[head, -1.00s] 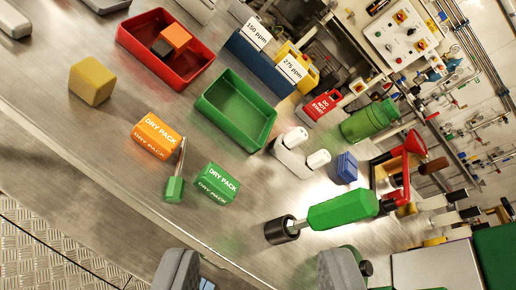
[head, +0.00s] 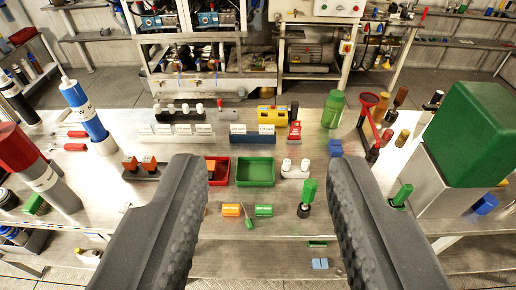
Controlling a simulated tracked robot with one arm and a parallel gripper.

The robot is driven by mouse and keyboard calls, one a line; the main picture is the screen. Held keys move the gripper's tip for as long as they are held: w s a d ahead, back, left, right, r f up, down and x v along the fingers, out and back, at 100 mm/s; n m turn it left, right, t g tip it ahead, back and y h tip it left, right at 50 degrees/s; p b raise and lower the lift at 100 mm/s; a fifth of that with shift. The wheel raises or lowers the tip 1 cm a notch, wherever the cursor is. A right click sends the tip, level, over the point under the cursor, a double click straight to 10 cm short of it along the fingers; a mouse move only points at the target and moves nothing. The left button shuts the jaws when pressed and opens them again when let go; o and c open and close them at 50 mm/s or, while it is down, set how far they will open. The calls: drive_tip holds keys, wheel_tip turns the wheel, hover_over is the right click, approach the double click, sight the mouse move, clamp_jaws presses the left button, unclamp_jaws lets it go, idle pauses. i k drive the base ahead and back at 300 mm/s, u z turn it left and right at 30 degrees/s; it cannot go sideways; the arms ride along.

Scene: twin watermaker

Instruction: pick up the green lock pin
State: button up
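A small green piece with a thin metal rod, which looks like the lock pin (head: 249,224), lies on the steel bench between the orange dry pack (head: 231,210) and the green dry pack (head: 264,211). It is small in the picture. My gripper (head: 268,165) is open and empty. Its two dark fingers are large in the foreground, one on each side, and the pin shows in the gap between them, farther away and touched by neither. A larger green-handled tool (head: 309,190) stands with its lower end in a black ring to the right of the green pack.
Behind the packs are a red tray (head: 218,172), a green tray (head: 255,172) and a white two-knobbed piece (head: 295,169). A green bottle (head: 333,110) and red funnel stand (head: 370,125) are farther right. A big green box (head: 476,135) stands at right. Bare steel surrounds the packs.

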sight(250, 225)
drive_tip(key=u, duration=1.4)
drive_tip(key=k, duration=0.4)
drive_tip(key=z, duration=1.85)
drive_tip(key=i, duration=1)
